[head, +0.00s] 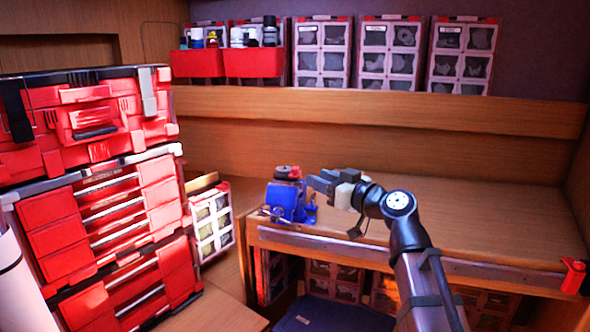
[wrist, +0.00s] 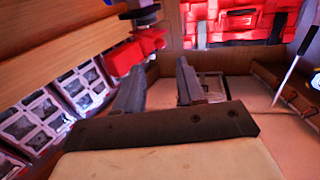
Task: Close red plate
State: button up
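No part is plainly a separate red plate, and I cannot tell which red piece the task means. A red tool-box stack (head: 110,200) stands at the left, with red drawer fronts and a red top case. Its red front also shows at the top right of the wrist view (wrist: 235,22). A small red piece (head: 573,276) sits at the bench's right front edge. My gripper (head: 322,181) is above the bench, just right of a blue vise (head: 287,200) with a red and black top. In the wrist view its two fingers (wrist: 160,82) are apart with nothing between them.
The wooden bench top (head: 480,225) is clear right of my arm. Red bins (head: 197,64) holding bottles and several clear-windowed organizers (head: 390,52) stand on the back shelf. Another organizer (head: 212,222) leans beside the tool-box stack. A dark blue box (head: 335,316) lies below the bench.

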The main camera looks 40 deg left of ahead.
aim_at(297, 169)
jog(key=x, duration=0.9)
jog(key=shift+a, duration=0.35)
jog(key=shift+c, duration=0.4)
grip_shut()
